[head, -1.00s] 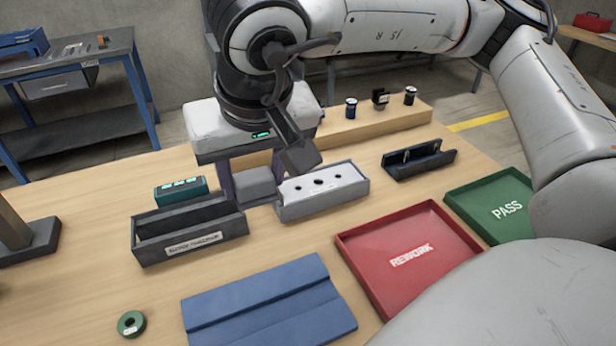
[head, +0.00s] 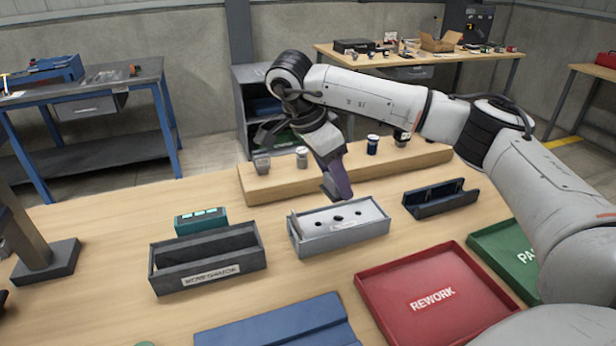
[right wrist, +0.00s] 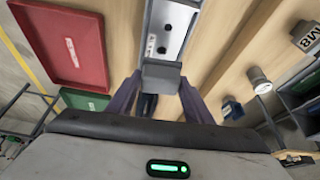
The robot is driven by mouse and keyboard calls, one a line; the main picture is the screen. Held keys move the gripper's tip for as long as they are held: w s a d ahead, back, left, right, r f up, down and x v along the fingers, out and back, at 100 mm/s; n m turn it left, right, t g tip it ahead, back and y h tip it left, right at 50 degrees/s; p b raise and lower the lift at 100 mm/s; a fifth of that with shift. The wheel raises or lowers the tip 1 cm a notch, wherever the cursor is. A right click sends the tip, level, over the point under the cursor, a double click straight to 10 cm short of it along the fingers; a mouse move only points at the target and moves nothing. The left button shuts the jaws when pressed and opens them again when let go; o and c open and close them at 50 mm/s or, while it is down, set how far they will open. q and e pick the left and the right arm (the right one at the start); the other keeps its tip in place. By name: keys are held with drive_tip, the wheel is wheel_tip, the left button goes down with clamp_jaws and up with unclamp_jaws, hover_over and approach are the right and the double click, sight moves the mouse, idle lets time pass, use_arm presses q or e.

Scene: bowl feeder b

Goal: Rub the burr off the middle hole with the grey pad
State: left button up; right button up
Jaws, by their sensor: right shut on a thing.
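The light grey block with a row of three dark holes (head: 345,228) sits in a grey fixture on the table; the middle hole (head: 338,218) shows in the head view. My right gripper (head: 340,188), with purple fingers, is at the block's far edge. In the right wrist view its fingers are shut on the grey pad (right wrist: 162,75), which lies over or just above one end of the holed block (right wrist: 172,25). I cannot tell if they touch. The burr is too small to make out. My left gripper is not in view.
A dark open bin (head: 207,272) and a teal box (head: 200,220) stand left of the block. A dark cradle (head: 440,205) stands right. The red REWORK tray (head: 432,250) and green PASS tray (head: 485,240) are front right. A wooden ledge (head: 270,190) lies behind.

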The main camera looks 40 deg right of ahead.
drive_tip(key=shift+s+d+f+m, duration=0.2)
drive_tip(key=shift+d+f+m, duration=0.15)
drive_tip(key=shift+d+m, duration=0.3)
drive_tip(key=shift+f, duration=0.1)
drive_tip(key=shift+f+b, duration=0.75)
drive_tip(key=shift+f, duration=1.15)
drive_tip(key=shift+p, duration=0.55)
